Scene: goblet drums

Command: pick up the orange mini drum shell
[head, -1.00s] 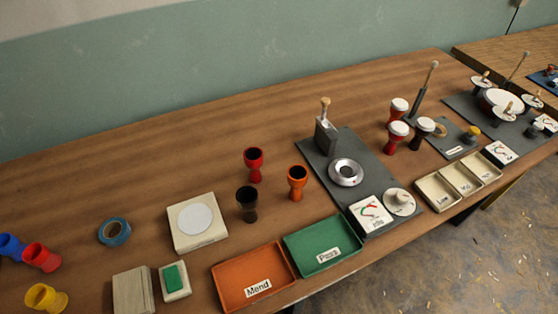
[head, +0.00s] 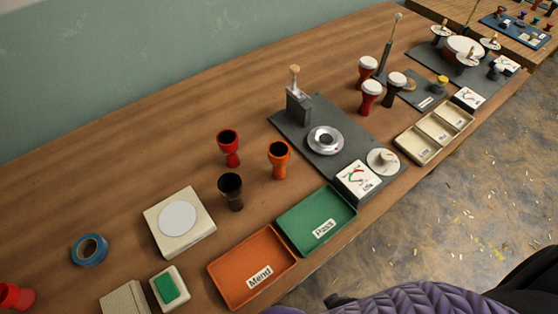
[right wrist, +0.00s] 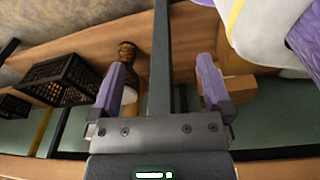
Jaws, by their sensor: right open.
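The orange mini drum shell (head: 278,160) stands upright on the wooden table in the head view, its dark open mouth facing up. It is between the black shell (head: 231,191) and the grey mat, behind the green Pass tray. A red shell (head: 228,147) stands to its left. My right gripper (right wrist: 165,80) shows in the right wrist view with its two purple fingers apart and nothing between them. It points away from these shells. My left gripper is not in view.
The green Pass tray (head: 346,213) and orange Mend tray (head: 226,289) lie along the front edge. A grey mat (head: 283,122) carries a press and a dial. A white scale-like pad (head: 204,246) and blue tape (head: 104,247) are to the left. Bare table lies behind the shells.

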